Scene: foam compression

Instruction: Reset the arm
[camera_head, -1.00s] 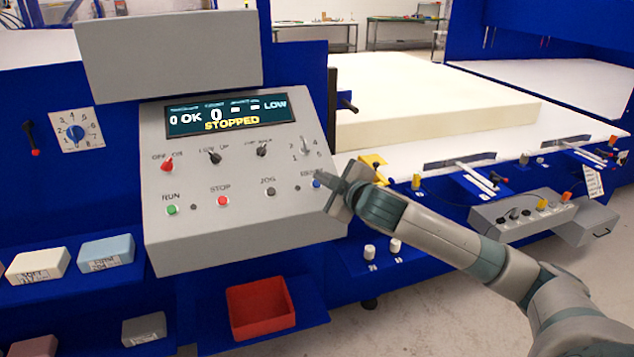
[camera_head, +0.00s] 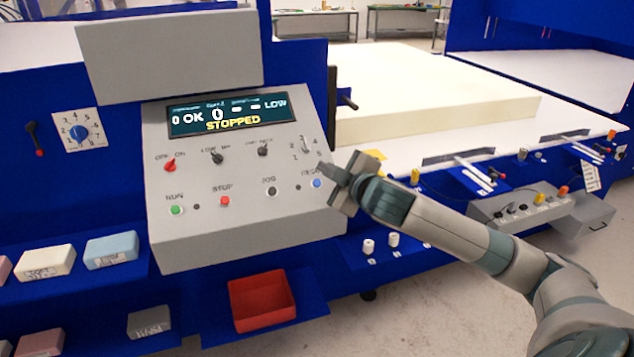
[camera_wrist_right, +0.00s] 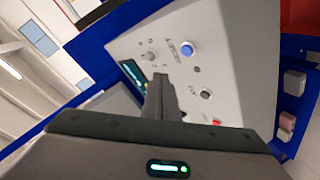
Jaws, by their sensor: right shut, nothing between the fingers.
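My right gripper (camera_head: 326,174) is shut and empty, in front of the right edge of the grey control panel (camera_head: 240,235) in the head view. Its fingertips are close to the blue reset button (camera_head: 317,183); I cannot tell whether they touch anything there. In the right wrist view the shut fingers (camera_wrist_right: 160,85) point towards the panel, with the blue button (camera_wrist_right: 187,49) apart from them, beyond and to the right. The panel's display (camera_head: 228,112) reads "STOPPED" with "OK" and "LOW". My left gripper is not in view.
A red bin (camera_head: 261,302) sits below the panel. Foam samples, such as a blue block (camera_head: 111,250), lie on shelves at the left. A large cream foam slab (camera_head: 440,100) lies on the bed behind my right arm. A grey switch box (camera_head: 520,208) is at the right.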

